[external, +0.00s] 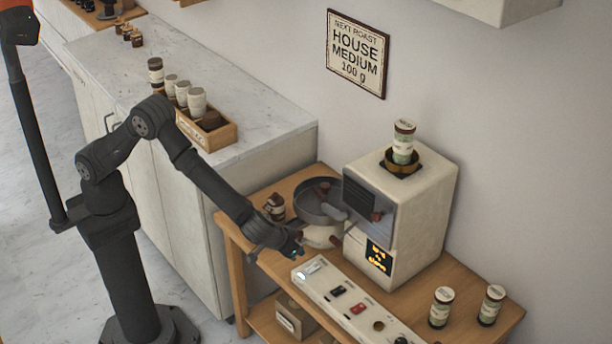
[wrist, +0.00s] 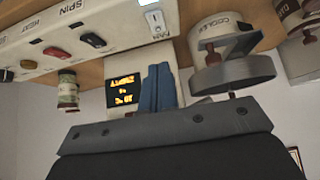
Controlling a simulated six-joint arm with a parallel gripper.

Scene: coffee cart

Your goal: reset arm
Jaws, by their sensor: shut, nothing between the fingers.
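My gripper (external: 296,252) is shut and empty. It hangs over the wooden cart's left part, just in front of the cooler pan and beside the near end of the control panel (external: 318,284). In the wrist view, which looks upside down, its blue fingers (wrist: 158,88) lie together in front of the roaster's lit display (wrist: 124,90). The cream roaster (external: 425,205) stands on the cart with a labelled jar (external: 403,142) upright in its top opening. I cannot tell if my fingertips touch anything.
The cooler pan (external: 318,202) is close behind my gripper. A small dark-lidded jar (external: 274,206) stands left of it. Two jars (external: 441,307) (external: 490,305) stand at the cart's right. A box of canisters (external: 222,136) sits on the counter (external: 262,120). The control panel carries switches (external: 358,309).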

